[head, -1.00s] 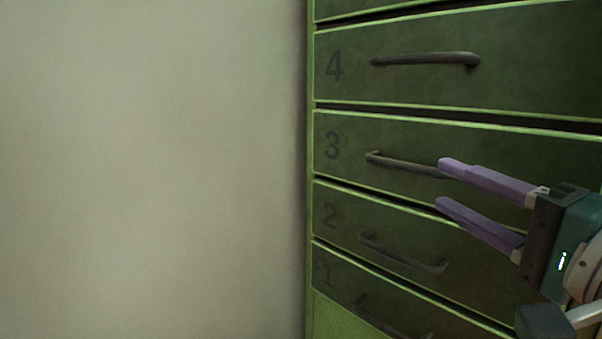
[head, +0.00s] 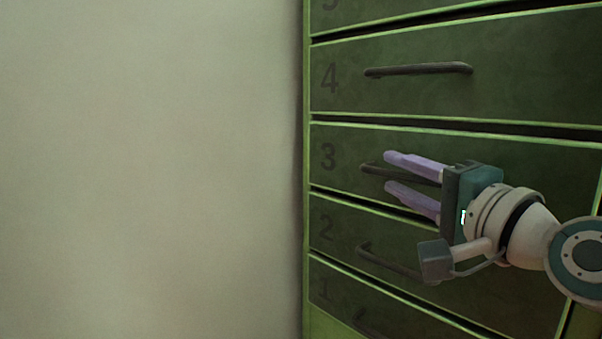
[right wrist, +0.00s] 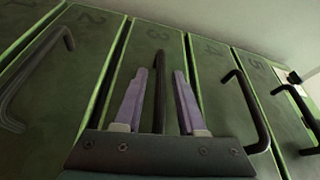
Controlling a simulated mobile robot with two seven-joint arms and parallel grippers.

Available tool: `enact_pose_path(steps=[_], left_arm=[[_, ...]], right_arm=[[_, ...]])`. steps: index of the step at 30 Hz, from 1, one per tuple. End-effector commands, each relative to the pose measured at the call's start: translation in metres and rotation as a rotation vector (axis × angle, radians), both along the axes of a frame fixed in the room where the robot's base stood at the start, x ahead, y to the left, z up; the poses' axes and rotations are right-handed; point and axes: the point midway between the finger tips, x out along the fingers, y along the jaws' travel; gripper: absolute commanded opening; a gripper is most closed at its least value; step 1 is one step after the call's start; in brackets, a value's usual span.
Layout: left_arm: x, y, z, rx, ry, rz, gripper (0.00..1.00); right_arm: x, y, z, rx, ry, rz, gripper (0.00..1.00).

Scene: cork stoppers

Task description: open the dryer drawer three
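Drawer three (head: 335,180) is a green drawer front marked 3, flush with its neighbours in the head view. Its dark bar handle (head: 372,168) runs across the front, its right part hidden by my right gripper. My right gripper (head: 387,171) has purple fingers, spread apart, one above and one below the handle. In the right wrist view the handle (right wrist: 160,85) of drawer three lies between the two open fingers (right wrist: 160,75), with a gap on each side. My left gripper is not in view.
Drawer four (head: 490,95) with its handle (head: 420,69) is above, and drawer two (head: 330,232) with its handle (head: 390,262) is just below my right gripper. A plain pale wall (head: 150,170) fills the left side.

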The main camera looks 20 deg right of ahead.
Motion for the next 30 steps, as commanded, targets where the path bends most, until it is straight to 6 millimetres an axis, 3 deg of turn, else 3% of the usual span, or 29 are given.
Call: enact_pose_path(steps=[1,10,30], left_arm=[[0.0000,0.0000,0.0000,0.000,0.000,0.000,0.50],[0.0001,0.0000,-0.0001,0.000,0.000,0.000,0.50],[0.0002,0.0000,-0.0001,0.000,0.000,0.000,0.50]], right_arm=[[-0.0001,0.0000,0.0000,0.000,0.000,0.000,0.32],[-0.0003,-0.0001,-0.0001,0.000,0.000,0.000,0.00],[-0.0003,-0.0002,-0.0004,0.000,0.001,0.000,0.00]])
